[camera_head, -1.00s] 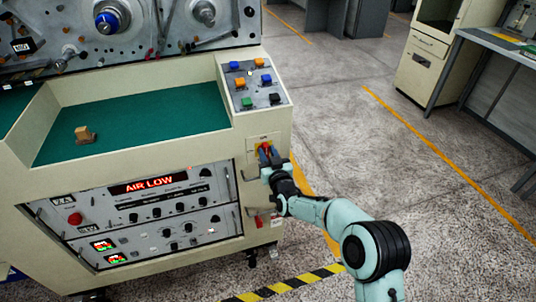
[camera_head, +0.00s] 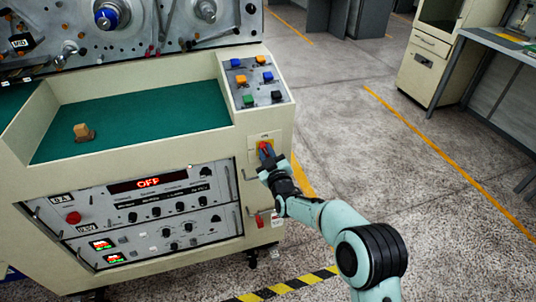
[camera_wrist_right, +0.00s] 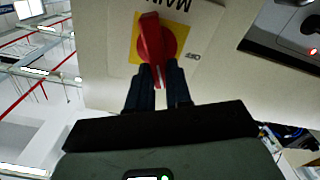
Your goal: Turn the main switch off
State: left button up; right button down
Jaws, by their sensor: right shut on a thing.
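The main switch is a red rotary handle on a yellow plate on the cream machine's right front corner. It shows in the wrist view (camera_wrist_right: 152,40), with "MAIN" and "OFF" lettering on the panel around it. The right gripper's dark fingers (camera_wrist_right: 158,84) are shut on the red handle. The machine's display (camera_head: 148,183) reads "OFF" in red. My left gripper is not in view.
A button panel (camera_head: 256,83) with blue, orange, green and black buttons sits above the switch. The floor between is clear.

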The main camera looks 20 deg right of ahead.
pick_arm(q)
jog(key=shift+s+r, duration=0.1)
pick_arm(e)
jog(key=shift+a+f+n, duration=0.2)
jog(key=shift+f+n, duration=0.1)
jog(key=shift+n, duration=1.85)
jog(key=shift+a+f+n, duration=0.15)
jog(key=shift+f+n, duration=0.2)
jog(key=shift+n, duration=1.75)
jog(key=shift+a+f+n, duration=0.2)
jog(key=shift+f+n, duration=0.1)
jog(key=shift+n, duration=1.85)
jog(key=c, duration=1)
grip_release()
jog(key=shift+c, duration=0.2)
jog(key=shift+s, duration=0.1)
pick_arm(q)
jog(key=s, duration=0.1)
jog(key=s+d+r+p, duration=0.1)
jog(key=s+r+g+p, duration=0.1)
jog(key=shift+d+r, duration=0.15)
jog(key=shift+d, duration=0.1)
pick_arm(e)
jog(key=s, duration=1.3)
jog(key=shift+s+d, duration=0.15)
jog(key=shift+d, duration=0.1)
